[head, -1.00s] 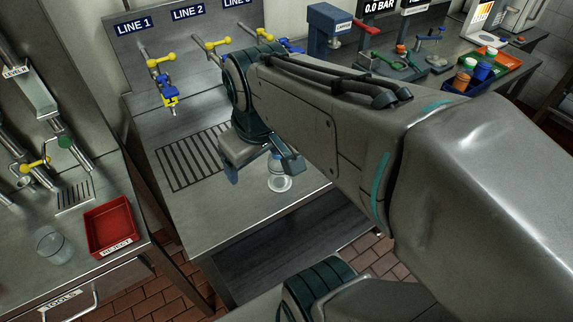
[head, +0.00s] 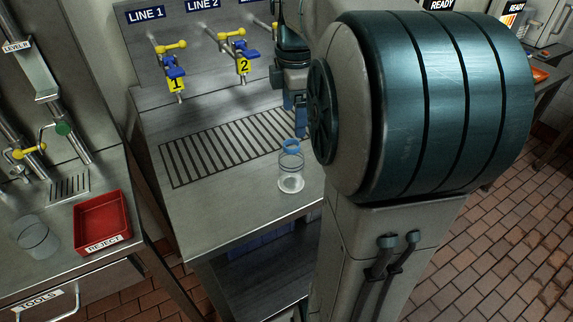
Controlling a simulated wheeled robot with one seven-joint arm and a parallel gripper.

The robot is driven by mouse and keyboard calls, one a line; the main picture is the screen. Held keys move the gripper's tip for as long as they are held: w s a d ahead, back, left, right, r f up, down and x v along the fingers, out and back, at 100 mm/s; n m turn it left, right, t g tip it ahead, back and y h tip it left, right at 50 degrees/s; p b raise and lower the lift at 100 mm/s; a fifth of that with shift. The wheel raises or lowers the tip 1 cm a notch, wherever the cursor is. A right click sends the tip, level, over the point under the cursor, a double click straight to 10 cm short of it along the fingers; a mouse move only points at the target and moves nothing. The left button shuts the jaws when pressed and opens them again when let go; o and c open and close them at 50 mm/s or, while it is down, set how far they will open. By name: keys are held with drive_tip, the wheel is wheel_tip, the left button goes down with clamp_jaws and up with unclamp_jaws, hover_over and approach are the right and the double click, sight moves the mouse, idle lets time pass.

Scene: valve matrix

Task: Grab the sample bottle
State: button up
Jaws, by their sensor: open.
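The sample bottle (head: 291,179) is clear, with a blue ring or cap at its top. It stands upright on the steel bench, just in front of the slotted drain grate. My gripper (head: 295,117) points down above and behind the bottle in the picture, at the left edge of my large arm link. Its blue fingers are open, and no object shows between them. The gripper appears apart from the bottle, though the exact gap cannot be told. My arm hides part of the gripper's right side.
On the left bench are a red reject tray (head: 101,222) and a clear beaker (head: 38,240). The bench left of the bottle is clear.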

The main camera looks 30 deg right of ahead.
sight(292, 143)
wheel_tip(292, 143, down, 11)
drive_tip(key=shift+w+a+r, duration=0.1)
drive_tip(key=c, duration=1.3)
drive_tip(key=shift+r, duration=0.1)
